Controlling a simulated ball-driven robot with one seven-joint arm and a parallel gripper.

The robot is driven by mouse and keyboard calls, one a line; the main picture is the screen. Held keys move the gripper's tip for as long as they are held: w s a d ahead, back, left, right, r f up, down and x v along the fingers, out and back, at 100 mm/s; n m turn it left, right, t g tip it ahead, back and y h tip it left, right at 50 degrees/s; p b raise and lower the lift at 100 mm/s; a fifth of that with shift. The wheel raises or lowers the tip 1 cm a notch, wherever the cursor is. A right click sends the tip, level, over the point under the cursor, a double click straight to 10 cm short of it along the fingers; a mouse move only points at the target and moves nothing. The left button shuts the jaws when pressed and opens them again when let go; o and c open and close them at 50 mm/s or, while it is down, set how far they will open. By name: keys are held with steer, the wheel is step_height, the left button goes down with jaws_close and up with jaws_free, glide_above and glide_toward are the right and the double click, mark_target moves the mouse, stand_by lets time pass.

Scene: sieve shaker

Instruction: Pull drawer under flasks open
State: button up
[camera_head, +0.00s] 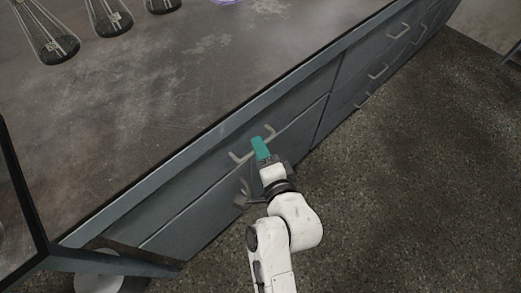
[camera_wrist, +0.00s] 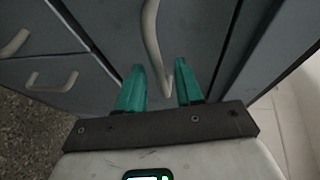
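Several glass flasks with dark contents, one of them here (camera_head: 108,18), stand on the benchtop at the upper left in the head view. Below the bench edge is a blue-grey drawer front (camera_head: 190,178), which looks flush with the cabinet. Its pale bar handle (camera_head: 240,157) is partly covered by my gripper (camera_head: 258,143). In the wrist view, the teal fingers of my gripper (camera_wrist: 160,82) are apart. The curved handle (camera_wrist: 152,40) runs down between them, with its lower end near the fingertips. Contact with either finger cannot be told.
Another handle (camera_head: 243,192) sits lower on the cabinet, beside my arm. More drawer handles (camera_head: 378,71) are farther along to the right. The speckled floor (camera_head: 410,180) to the right is clear. A pale round object (camera_head: 98,284) is under the bench at the lower left.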

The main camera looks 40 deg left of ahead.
jaws_close()
stand_by(1.4)
